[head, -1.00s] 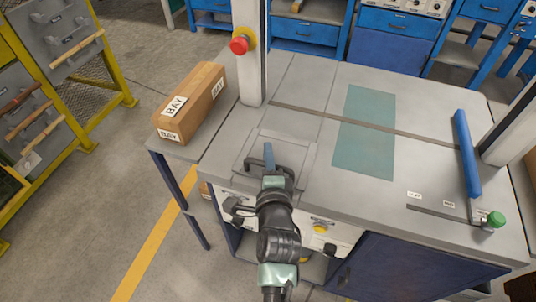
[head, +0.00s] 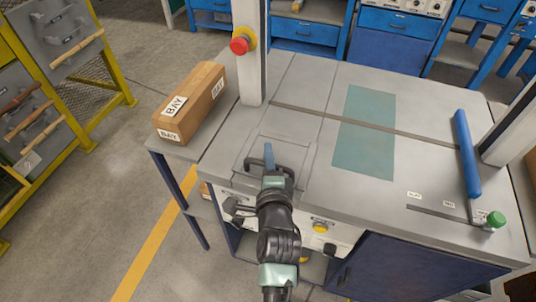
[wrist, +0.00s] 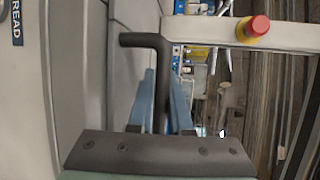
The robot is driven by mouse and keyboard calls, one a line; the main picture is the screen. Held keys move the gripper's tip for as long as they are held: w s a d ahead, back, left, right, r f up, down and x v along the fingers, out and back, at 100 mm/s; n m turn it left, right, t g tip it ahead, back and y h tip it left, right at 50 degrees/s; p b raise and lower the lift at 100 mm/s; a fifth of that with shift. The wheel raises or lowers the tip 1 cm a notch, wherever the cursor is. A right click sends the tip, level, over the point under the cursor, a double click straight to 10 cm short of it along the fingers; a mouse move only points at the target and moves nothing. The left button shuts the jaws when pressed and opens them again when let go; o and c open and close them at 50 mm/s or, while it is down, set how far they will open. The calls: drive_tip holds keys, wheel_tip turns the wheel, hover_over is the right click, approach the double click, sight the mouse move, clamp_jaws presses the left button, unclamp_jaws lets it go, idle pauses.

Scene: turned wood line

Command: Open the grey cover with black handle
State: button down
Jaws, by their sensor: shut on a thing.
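The grey cover (head: 291,153) is a square panel in the grey worktop, at the front left of the bench in the head view. Its black handle (wrist: 146,41) shows in the wrist view as a bent dark bar rising between my fingers. My gripper (head: 268,154) is over the cover, its blue fingers pointing to the far side. In the wrist view my gripper (wrist: 163,105) is shut on the handle, one blue finger on each side. I cannot tell whether the cover is lifted at all.
A cardboard box (head: 190,103) marked BAY stands left of the cover. A white post (head: 250,60) with a red button (head: 240,45) rises behind it. A teal mat (head: 366,133) and a blue bar (head: 466,152) lie to the right. The worktop between cover and mat is clear.

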idle(0.5)
drive_tip(key=shift+w+r+p, duration=0.1)
drive_tip(key=shift+r+p, duration=0.15)
drive_tip(key=shift+p, duration=0.4)
